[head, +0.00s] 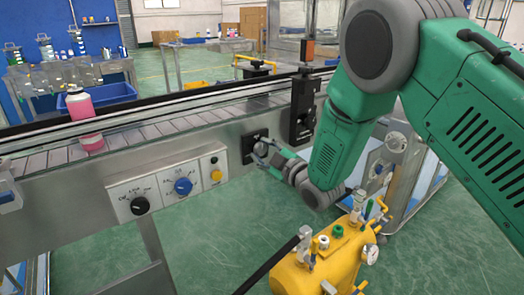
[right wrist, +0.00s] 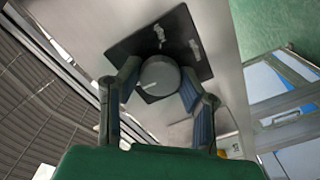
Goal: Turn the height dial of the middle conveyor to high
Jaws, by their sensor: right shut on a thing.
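The height dial is a round grey knob (right wrist: 160,75) on a square black plate (right wrist: 188,38) on the conveyor's metal side. A pale pointer line shows on the knob, towards the lower left in the right wrist view. My right gripper (right wrist: 158,88) is shut on the knob, one finger on each side. In the head view the black plate (head: 250,146) is in the middle, with my right gripper (head: 264,152) in front of it and hiding much of the knob. Setting marks cannot be read. The middle conveyor (head: 60,190) runs across the head view. My left gripper is out of view.
A white panel with a black dial (head: 140,205), a blue dial (head: 183,186) and a yellow button (head: 216,175) is left of my right gripper. A pink and white bottle (head: 82,112) stands on the belt. A yellow tank (head: 325,265) with valves stands below my right arm.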

